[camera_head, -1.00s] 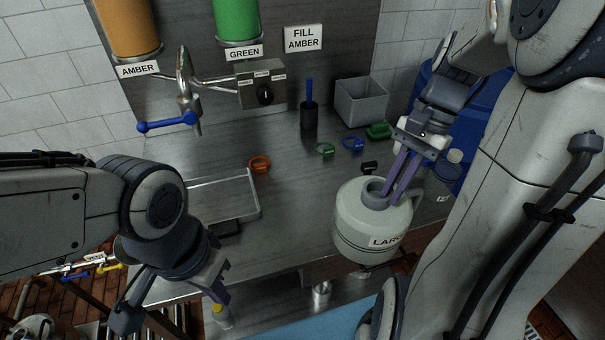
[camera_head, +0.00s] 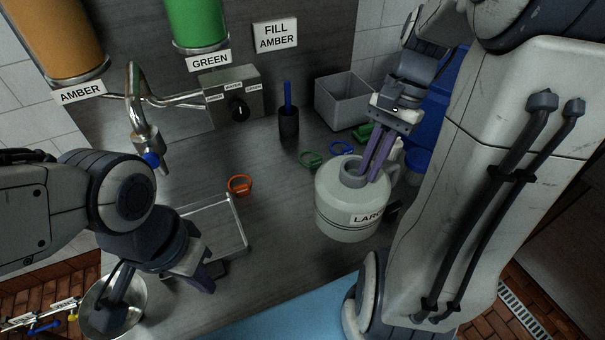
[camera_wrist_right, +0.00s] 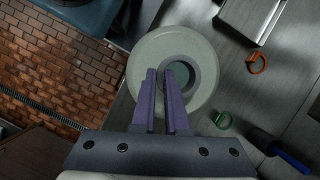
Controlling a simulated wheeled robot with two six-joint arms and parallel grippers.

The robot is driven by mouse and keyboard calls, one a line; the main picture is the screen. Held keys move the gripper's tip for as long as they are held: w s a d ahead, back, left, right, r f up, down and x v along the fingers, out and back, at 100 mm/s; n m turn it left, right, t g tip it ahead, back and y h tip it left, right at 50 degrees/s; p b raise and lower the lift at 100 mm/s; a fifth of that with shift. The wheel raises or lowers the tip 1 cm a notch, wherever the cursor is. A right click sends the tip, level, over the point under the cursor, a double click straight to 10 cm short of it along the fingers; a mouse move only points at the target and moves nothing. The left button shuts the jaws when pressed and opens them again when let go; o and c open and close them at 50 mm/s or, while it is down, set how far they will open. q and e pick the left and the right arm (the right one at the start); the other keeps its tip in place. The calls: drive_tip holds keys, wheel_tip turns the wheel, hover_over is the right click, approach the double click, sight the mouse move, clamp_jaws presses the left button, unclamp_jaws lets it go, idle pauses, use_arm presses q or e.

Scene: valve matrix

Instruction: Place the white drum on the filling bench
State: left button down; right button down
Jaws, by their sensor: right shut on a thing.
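The white drum (camera_head: 343,215), a rounded jug with a dark band and a label starting "LAR", is upright over the steel filling bench (camera_head: 285,215). I cannot tell whether its base touches the bench. My right gripper (camera_head: 370,178) is shut on the drum's upper part beside its open neck; the fingers hide the grasped part. In the right wrist view the drum (camera_wrist_right: 140,65) lies beneath the two close, parallel fingers (camera_wrist_right: 166,75). My left gripper (camera_head: 205,280) is low at the bench's left front, apart from the drum; its finger gap is unclear.
Green (camera_head: 312,160) and blue (camera_head: 341,147) rings, a dark cup (camera_head: 288,125) and a grey bin (camera_head: 345,105) stand behind the drum. An orange ring (camera_head: 240,185) and a clear tray (camera_head: 243,235) lie left.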

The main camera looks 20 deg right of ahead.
drive_tip(key=shift+w+a, duration=0.2)
drive_tip(key=shift+w, duration=0.15)
drive_tip(key=w+a+f+p, duration=0.3)
drive_tip(key=w+a+f, duration=0.3)
drive_tip(key=w+f, duration=0.2)
drive_tip(key=shift+w+a+f+p, duration=0.3)
drive_tip(key=shift+a+f, duration=0.1)
drive_tip(key=shift+f, duration=1.1)
drive_tip(key=c, duration=0.9)
unclamp_jaws()
